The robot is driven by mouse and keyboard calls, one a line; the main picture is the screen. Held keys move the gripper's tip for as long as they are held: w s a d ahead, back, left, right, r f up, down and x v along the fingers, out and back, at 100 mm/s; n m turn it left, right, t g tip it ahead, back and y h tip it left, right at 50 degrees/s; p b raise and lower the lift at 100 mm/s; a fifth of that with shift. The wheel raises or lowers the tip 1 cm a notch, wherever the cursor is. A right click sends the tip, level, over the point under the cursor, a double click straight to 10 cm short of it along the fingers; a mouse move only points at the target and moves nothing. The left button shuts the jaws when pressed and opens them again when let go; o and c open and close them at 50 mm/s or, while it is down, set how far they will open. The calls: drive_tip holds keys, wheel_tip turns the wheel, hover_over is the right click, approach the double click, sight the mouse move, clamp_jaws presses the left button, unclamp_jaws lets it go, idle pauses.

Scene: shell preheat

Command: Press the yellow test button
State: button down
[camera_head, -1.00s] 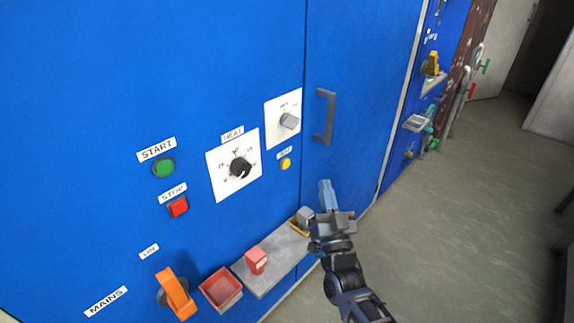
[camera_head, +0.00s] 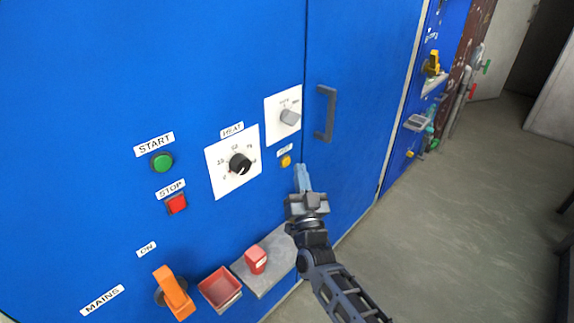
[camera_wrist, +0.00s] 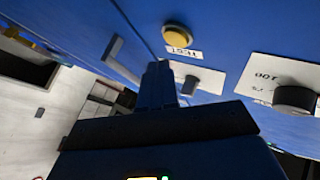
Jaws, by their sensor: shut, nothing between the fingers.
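The yellow test button (camera_head: 286,161) is a small round button on the blue cabinet front, under a small label and below the white plate with the grey knob. My gripper (camera_head: 300,168) is shut and empty, its blue fingers pointing up just to the right of and slightly below the button. In the wrist view the yellow button (camera_wrist: 177,35) is at the top, with its TEST label beside it. The fingertips (camera_wrist: 158,66) show below and left of the button there. A gap shows between fingertips and button in both views; its depth is hard to tell.
Left of the button are the heat dial (camera_head: 240,164), green start button (camera_head: 162,162) and red stop button (camera_head: 177,204). A grey door handle (camera_head: 325,114) sticks out to the upper right.

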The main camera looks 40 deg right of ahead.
drive_tip(key=shift+w, duration=0.5)
drive_tip(key=shift+w, duration=0.2)
idle(1.6)
drive_tip(key=shift+w+b, duration=0.2)
drive_tip(key=shift+b, duration=0.1)
drive_tip(key=shift+w, duration=0.45)
idle(0.6)
drive_tip(key=shift+s, duration=0.85)
drive_tip(key=shift+s+d+p, duration=0.1)
drive_tip(key=shift+s+p, duration=0.25)
drive_tip(key=shift+s, duration=2.2)
